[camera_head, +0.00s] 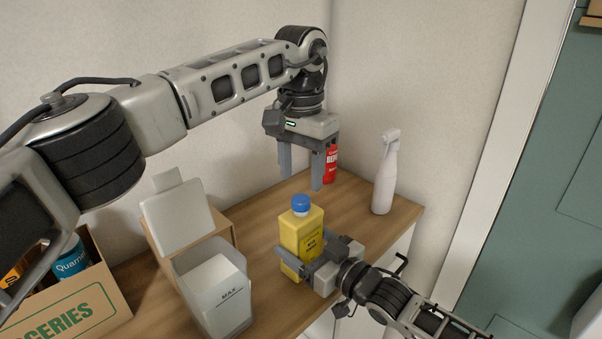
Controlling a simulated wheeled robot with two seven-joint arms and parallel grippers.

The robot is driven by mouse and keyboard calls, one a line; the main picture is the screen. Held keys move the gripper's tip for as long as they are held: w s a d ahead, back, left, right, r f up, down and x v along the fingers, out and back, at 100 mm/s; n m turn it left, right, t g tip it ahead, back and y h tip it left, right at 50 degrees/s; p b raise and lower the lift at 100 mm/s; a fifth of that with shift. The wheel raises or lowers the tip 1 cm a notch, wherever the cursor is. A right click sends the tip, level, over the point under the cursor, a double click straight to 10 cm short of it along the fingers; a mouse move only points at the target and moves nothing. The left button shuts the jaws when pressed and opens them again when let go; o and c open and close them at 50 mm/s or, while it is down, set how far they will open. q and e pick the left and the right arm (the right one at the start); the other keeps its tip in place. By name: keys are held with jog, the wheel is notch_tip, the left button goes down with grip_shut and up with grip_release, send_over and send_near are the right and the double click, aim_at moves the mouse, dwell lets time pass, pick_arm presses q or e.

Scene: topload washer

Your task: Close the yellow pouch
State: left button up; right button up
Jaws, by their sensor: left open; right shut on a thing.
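A yellow bottle (302,232) with dark print stands upright on the wooden counter; I see no pouch. A blue cap (301,204) sits on top of the bottle; whether it is fully tight I cannot tell. My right gripper (301,260) comes in from the lower right and is shut on the bottle's lower body, hiding part of it. My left gripper (302,179) is open and empty, pointing down, with its fingers above the cap and apart from it.
A white spray bottle (386,177) stands at the counter's right end. A red container (331,164) is behind my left gripper. A clear-grey bin marked MAX (222,296) and a groceries box (75,312) with several items are at left.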

jog(key=shift+f, duration=0.1)
pick_arm(q)
jog(key=n, duration=0.7)
jog(key=shift+r, duration=0.2)
jog(key=n, duration=0.7)
jog(key=shift+r+n, duration=0.2)
jog(key=shift+n, duration=0.2)
jog(key=n, duration=0.7)
jog(key=shift+r+n, duration=0.25)
jog(key=shift+n, duration=0.05)
jog(key=n, duration=0.7)
jog(key=shift+r, duration=0.2)
jog(key=n, duration=0.8)
jog(key=shift+r, duration=0.2)
jog(key=n, duration=0.4)
jog(key=shift+r+n, duration=0.1)
jog(key=shift+n, duration=0.3)
jog(key=n, duration=0.7)
jog(key=shift+r, duration=0.2)
jog(key=n, duration=0.7)
jog(key=shift+r+n, duration=0.2)
jog(key=shift+n, duration=0.2)
